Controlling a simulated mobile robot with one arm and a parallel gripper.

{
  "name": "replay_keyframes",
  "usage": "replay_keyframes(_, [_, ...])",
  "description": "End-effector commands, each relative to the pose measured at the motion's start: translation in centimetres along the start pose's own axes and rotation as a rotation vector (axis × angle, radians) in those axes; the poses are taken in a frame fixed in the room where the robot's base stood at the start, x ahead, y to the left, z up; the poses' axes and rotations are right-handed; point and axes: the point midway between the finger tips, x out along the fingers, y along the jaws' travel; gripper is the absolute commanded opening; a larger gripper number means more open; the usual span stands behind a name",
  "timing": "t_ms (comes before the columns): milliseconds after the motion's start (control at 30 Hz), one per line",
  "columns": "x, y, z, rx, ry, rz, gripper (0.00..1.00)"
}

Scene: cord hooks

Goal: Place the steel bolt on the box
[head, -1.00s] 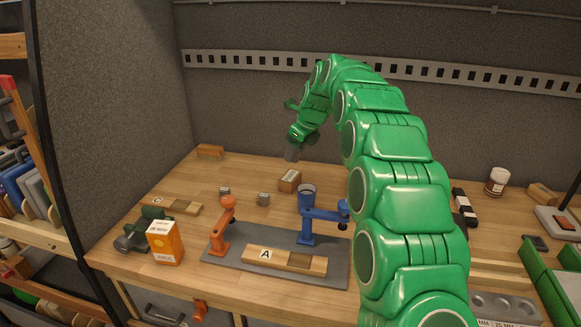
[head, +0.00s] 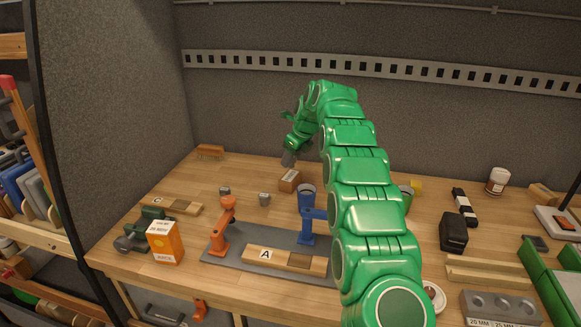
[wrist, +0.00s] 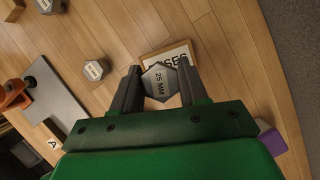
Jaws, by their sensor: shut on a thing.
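My gripper (wrist: 158,82) is shut on a grey steel bolt (wrist: 159,80), whose hexagonal head reads "25 MM" in the wrist view. A small brown box (wrist: 181,50) with a pale lettered label lies beyond and below the bolt, which hides part of the label. In the head view, my gripper (head: 289,159) hangs just above and behind the small box (head: 289,181); the held bolt is hard to make out there. I cannot tell whether the bolt touches the box.
Two other grey hexagonal pieces (head: 224,190) (head: 264,199) stand left of the box. A blue clamp stand (head: 306,200), an orange one (head: 222,235) and an orange carton (head: 165,243) stand nearer the front. Open tabletop lies left of my gripper.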

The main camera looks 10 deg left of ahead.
Motion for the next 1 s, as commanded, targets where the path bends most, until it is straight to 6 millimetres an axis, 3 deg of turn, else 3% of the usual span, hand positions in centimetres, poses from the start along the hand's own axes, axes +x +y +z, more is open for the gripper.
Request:
replay_keyframes(667, [1.6, -0.9, 0.3, 0.000, -0.002, -0.003, 0.10])
replay_keyframes(1000, [3.3, -0.9, -0.5, 0.001, -0.002, -0.002, 0.10])
